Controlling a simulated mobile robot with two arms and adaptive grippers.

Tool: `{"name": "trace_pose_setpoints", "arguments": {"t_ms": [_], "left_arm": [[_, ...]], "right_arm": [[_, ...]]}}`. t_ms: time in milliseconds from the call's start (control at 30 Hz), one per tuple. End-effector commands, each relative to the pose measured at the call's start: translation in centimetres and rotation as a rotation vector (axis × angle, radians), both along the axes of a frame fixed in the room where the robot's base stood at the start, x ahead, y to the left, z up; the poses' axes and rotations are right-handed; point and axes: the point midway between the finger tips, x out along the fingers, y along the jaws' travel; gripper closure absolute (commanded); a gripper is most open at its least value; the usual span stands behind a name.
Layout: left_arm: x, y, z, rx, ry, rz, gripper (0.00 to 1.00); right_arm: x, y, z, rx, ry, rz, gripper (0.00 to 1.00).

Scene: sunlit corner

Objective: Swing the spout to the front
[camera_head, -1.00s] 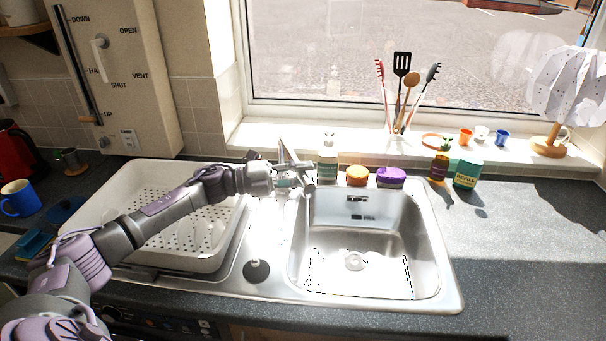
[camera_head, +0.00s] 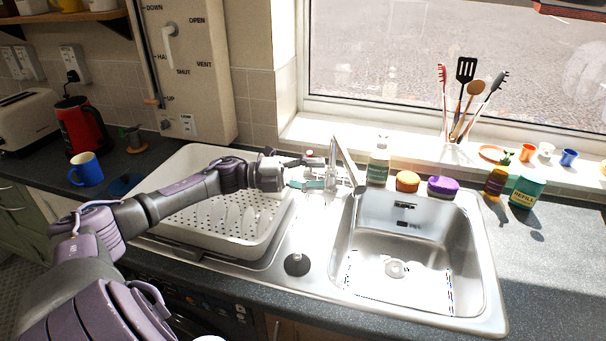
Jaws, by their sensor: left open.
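The tap's chrome spout (camera_head: 347,162) stands behind the sink, near the divide between basin and draining board. It slants down to the right, its end over the back left corner of the basin. My left gripper (camera_head: 322,172) reaches in from the left, just left of the spout. Its fingers are apart, one above the other, with nothing held between them. I cannot tell whether a fingertip touches the tap. The tap's base is partly hidden behind the fingers. My right gripper is out of view.
A white perforated drainer tray (camera_head: 180,165) lies under my left arm. A bottle (camera_head: 379,162), an orange sponge (camera_head: 407,181) and a purple sponge (camera_head: 443,187) stand close right of the spout.

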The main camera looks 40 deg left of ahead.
Motion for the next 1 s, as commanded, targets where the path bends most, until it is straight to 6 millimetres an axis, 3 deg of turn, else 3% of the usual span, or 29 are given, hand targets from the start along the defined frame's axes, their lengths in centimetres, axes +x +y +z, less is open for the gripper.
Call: {"name": "trace_pose_setpoints", "arguments": {"t_ms": [100, 300, 867, 1000], "left_arm": [[-1.2, 1.4, -0.2, 0.002, 0.003, 0.000, 0.47], [-2.1, 2.4, -0.1, 0.001, -0.001, -0.002, 0.47], [-2.1, 2.4, -0.1, 0.000, -0.001, -0.001, 0.47], [-2.1, 2.4, 1.6, 0.001, -0.002, -0.001, 0.47]], "right_arm": [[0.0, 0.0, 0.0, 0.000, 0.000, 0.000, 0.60], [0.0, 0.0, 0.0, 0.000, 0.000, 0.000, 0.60], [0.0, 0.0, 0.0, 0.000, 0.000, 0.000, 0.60], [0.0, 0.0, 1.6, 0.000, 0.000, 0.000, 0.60]]}}
